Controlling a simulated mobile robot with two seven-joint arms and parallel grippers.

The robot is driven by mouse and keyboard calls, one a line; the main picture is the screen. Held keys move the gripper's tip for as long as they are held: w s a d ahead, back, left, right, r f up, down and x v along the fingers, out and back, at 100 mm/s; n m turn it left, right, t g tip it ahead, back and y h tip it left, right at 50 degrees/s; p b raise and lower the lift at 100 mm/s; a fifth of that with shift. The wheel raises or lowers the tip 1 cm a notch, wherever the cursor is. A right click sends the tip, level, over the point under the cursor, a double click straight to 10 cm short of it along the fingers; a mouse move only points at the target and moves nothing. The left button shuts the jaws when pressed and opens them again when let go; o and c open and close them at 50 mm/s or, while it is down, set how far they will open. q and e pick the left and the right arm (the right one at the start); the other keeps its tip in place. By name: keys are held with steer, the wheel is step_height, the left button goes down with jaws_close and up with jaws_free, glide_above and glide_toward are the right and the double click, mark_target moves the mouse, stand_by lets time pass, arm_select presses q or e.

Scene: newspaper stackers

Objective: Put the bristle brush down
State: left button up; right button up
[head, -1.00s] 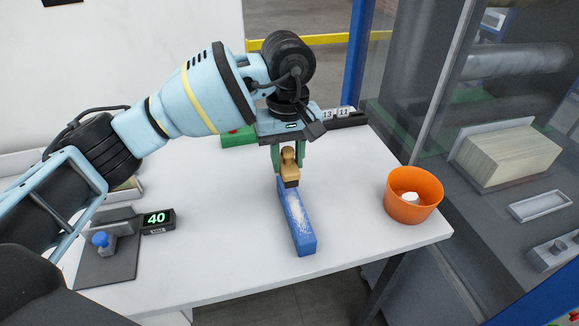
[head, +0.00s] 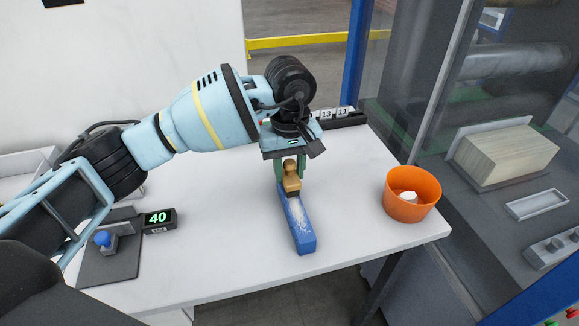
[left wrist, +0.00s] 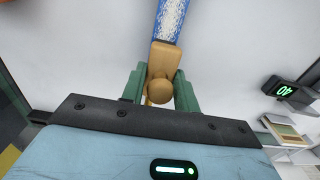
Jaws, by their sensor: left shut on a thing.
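The bristle brush (head: 291,178) has a tan wooden handle with a round knob and dark bristles at its lower end. My left gripper (head: 290,172), with green fingers, is shut on its handle. The brush is upright at the far end of a long blue block (head: 299,228) with a white powdery patch on top. In the left wrist view the brush handle (left wrist: 163,62) sits between the green fingers, and the blue block (left wrist: 172,20) runs away beyond it. I cannot tell whether the bristles touch the block. My right gripper is not in view.
An orange bowl (head: 411,195) with a white piece inside stands at the table's right. A display reading 40 (head: 159,220) and a grey plate with a blue knob (head: 104,240) are at the left. A dark number strip (head: 342,117) is at the back. White table around the block is clear.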

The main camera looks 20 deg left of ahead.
mark_target(289, 162)
arm_select(q)
steer(key=shift+f, duration=0.5)
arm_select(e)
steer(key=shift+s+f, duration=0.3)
arm_select(q)
steer(key=o, duration=1)
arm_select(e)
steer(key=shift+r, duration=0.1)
arm_select(q)
steer(key=shift+r, duration=0.15)
steer(key=shift+r, duration=0.35)
step_height(289, 162, up, 12)
steer(key=shift+r, duration=0.15)
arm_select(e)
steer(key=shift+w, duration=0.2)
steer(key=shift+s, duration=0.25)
arm_select(q)
steer(key=shift+s, duration=0.1)
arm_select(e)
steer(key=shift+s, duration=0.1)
